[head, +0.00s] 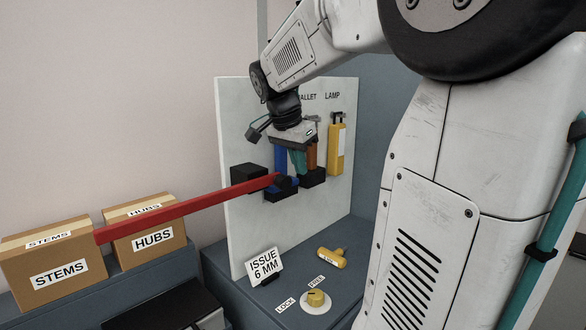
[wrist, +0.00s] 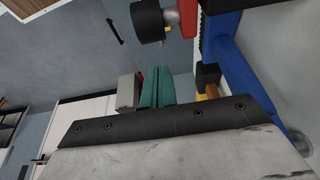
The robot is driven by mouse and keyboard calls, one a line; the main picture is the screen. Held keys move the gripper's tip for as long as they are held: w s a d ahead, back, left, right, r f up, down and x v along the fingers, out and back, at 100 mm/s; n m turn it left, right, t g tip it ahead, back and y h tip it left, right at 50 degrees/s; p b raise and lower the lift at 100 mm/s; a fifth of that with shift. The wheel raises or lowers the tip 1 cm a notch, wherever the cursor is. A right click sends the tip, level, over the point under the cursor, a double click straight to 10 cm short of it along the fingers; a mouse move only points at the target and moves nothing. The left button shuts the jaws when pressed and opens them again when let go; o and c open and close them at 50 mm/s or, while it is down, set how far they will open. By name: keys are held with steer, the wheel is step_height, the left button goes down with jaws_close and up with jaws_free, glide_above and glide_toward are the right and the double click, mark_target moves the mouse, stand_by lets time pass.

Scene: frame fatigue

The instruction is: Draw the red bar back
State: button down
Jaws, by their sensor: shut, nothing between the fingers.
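The red bar (head: 185,208) runs in the head view from in front of the cardboard boxes at the left to black holders on the white board. Its right end is beside a dark round knob (head: 286,184). In the wrist view a short red piece (wrist: 187,11), likely part of the bar, shows at the top next to a black knob (wrist: 148,20). My gripper (head: 299,166) is at the board, just above the bar's right end, with its teal fingers together and empty. The fingers (wrist: 157,88) also show in the wrist view, apart from the red piece. Contact with the blue part behind is unclear.
A blue tool (wrist: 235,65) is close to the right of my fingers. A yellow tool (head: 337,148) hangs on the board (head: 240,125). A yellow-handled piece (head: 331,257), a dial (head: 316,298) and an "ISSUE 6 MM" sign (head: 264,264) are on the bench below. STEMS (head: 55,270) and HUBS (head: 152,240) boxes stand left.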

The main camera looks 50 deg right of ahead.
steer(key=d+v, duration=0.1)
steer(key=v, duration=0.9)
stand_by(0.3)
steer(key=s+a+f+n+y, duration=0.2)
steer(key=s+a+f+n, duration=0.6)
steer(key=a+f+n, duration=0.1)
steer(key=s+a+f+n+t+y, duration=0.1)
steer(key=s+a+f+n+y, duration=0.1)
steer(key=s+a+f+n, duration=0.7)
steer(key=a+f, duration=0.2)
steer(key=a, duration=0.2)
steer(key=shift+t, duration=0.3)
